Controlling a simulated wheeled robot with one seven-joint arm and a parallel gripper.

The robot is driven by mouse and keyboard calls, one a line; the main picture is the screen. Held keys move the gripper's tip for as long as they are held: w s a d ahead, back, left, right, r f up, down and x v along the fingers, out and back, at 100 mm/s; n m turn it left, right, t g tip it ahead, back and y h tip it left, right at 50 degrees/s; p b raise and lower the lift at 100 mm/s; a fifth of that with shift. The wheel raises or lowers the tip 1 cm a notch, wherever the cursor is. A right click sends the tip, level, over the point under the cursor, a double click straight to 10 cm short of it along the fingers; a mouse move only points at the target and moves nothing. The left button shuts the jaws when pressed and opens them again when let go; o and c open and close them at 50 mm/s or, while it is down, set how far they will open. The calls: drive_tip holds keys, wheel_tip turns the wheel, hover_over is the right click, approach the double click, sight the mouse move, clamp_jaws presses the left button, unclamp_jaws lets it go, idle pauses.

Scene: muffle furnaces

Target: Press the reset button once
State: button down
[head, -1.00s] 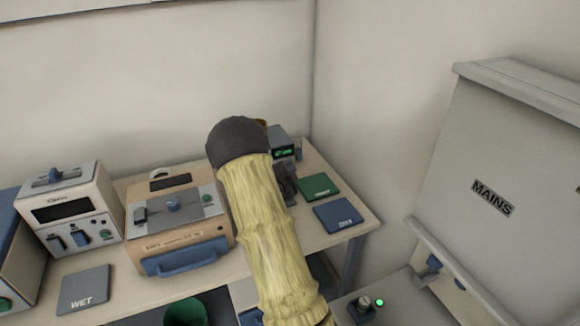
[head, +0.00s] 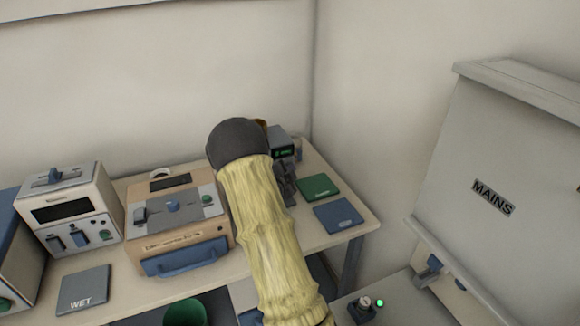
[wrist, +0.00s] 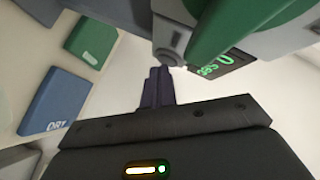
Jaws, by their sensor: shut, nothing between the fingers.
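My gripper (head: 287,188) is at the back right of the bench, in front of a small grey instrument with a green-lit display (head: 284,153). In the wrist view its dark fingers (wrist: 155,74) are together and empty. They point toward the grey instrument, whose green digits (wrist: 215,68) show close by on the right. A round grey part (wrist: 171,46) sits just beyond the fingertips; I cannot tell whether they touch it. No label reading reset is legible, so I cannot tell which part is the reset button. My arm hides some of the bench.
A green mat (head: 319,186) and a blue DRY mat (head: 338,217) lie right of the gripper. A tan furnace (head: 182,247) and a white furnace (head: 70,208) stand left, with a WET mat (head: 83,289) in front. A MAINS cabinet (head: 500,150) stands at the right.

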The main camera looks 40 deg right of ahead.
idle(0.5)
drive_tip(key=shift+s+a+b, duration=0.25)
drive_tip(key=shift+s+b, duration=0.3)
drive_tip(key=shift+s, duration=0.2)
drive_tip(key=s+b, duration=0.1)
drive_tip(key=s, duration=0.1)
drive_tip(key=s+a+b, duration=0.1)
drive_tip(key=s, duration=0.2)
idle(0.9)
